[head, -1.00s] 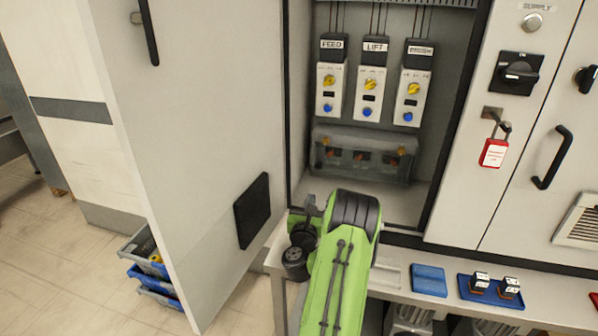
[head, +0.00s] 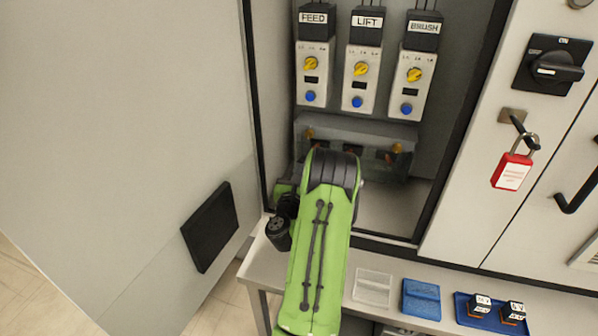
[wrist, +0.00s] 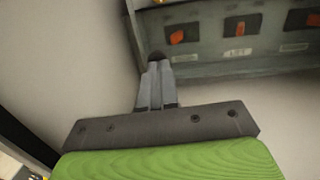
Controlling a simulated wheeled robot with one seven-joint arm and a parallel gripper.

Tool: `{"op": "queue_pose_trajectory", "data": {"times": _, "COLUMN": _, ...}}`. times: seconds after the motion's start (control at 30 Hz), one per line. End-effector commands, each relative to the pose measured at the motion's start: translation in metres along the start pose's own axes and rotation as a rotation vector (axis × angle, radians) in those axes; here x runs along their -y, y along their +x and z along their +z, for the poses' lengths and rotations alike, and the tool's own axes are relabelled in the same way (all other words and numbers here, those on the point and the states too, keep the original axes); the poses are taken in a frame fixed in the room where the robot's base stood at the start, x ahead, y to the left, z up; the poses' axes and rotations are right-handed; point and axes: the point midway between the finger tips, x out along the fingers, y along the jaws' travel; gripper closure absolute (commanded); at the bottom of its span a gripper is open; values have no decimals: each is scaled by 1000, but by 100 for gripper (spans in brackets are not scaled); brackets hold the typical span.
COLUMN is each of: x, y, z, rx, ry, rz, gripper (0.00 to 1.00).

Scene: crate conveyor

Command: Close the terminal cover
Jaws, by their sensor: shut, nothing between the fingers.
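The terminal cover (head: 404,134) is a smoky see-through box low in the open cabinet, below the three drive units. Orange terminals show through or behind it. In the wrist view its greyish panel (wrist: 210,57) fills the upper right. I cannot tell from these views how far it stands open. My gripper (wrist: 156,62) is shut and empty. Its fingertips overlap the lower left corner of the panel in the wrist view; whether they touch it is unclear. In the head view my own arm hides the gripper and part of the cover.
The open cabinet door (head: 130,130) stands to the left, with a black pocket (head: 210,227) on it. A shelf below holds a clear plate (head: 373,288), a blue block (head: 421,299) and a blue tray (head: 462,308). A red padlock (head: 513,170) hangs at right. The cabinet floor right of my arm is clear.

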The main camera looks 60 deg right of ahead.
Motion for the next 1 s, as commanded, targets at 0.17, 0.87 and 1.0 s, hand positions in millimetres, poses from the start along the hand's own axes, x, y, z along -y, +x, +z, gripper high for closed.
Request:
{"op": "queue_pose_trajectory", "data": {"times": 0.17, "x": 0, "y": 0, "z": 0, "rx": 0, "ry": 0, "rz": -1, "gripper": 100}}
{"op": "queue_pose_trajectory", "data": {"times": 0.87, "x": -5, "y": 40, "z": 1, "rx": 4, "ry": 1, "rz": -1, "gripper": 100}}
{"op": "queue_pose_trajectory", "data": {"times": 1.0, "x": -5, "y": 40, "z": 0, "rx": 7, "ry": 1, "rz": -1, "gripper": 100}}
